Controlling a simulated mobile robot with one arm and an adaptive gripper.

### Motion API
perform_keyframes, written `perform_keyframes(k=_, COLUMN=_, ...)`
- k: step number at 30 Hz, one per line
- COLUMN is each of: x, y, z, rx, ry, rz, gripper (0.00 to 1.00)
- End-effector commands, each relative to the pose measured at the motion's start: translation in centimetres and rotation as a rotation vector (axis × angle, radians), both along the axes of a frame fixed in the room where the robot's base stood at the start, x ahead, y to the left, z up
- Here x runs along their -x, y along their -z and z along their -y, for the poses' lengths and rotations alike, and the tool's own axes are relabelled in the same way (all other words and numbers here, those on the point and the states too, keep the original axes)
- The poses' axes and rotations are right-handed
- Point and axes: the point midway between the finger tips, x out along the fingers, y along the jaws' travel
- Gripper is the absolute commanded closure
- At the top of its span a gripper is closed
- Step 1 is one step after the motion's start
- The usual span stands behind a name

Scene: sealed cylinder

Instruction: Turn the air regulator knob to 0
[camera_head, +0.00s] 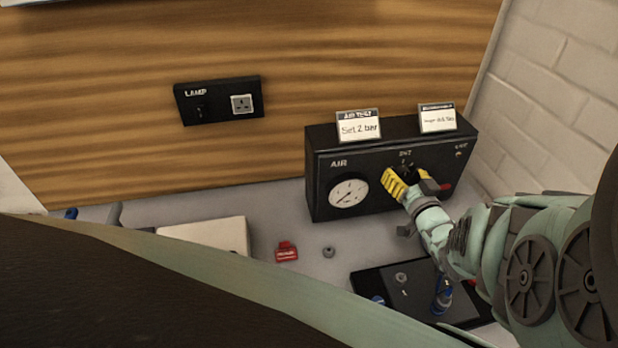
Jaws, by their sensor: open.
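The black air regulator box (330,207) stands at the back right of the bench, against the wood panel. Its round white AIR gauge (348,194) is on the left of its front, with a dark needle too small to read surely. The knob (406,166) is dark, near the middle of the front under small white lettering, and is partly hidden by my gripper. My gripper (411,182) has yellow fingers, is open, and reaches in from the right at the knob. Whether the fingers touch the knob cannot be told.
Two label cards, one reading "Set 2 bar" (359,127) and another (437,118), stand on the box. A red item (286,252) and a small grey part (328,252) lie in front. A black tray (372,285) sits below my arm. A LAMP panel (218,101) is on the wood.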

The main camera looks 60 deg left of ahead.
Motion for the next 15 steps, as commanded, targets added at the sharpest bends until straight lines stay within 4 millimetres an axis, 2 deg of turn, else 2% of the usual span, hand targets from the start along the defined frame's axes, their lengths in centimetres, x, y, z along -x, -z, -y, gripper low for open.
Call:
perform_keyframes(k=2, x=-0.02, y=0.00, z=0.03, rx=0.000, ry=0.001, rz=0.000, gripper=0.39)
perform_keyframes(k=15, x=-0.01, y=-0.01, z=0.01, rx=0.000, ry=0.000, rz=0.001, gripper=0.85)
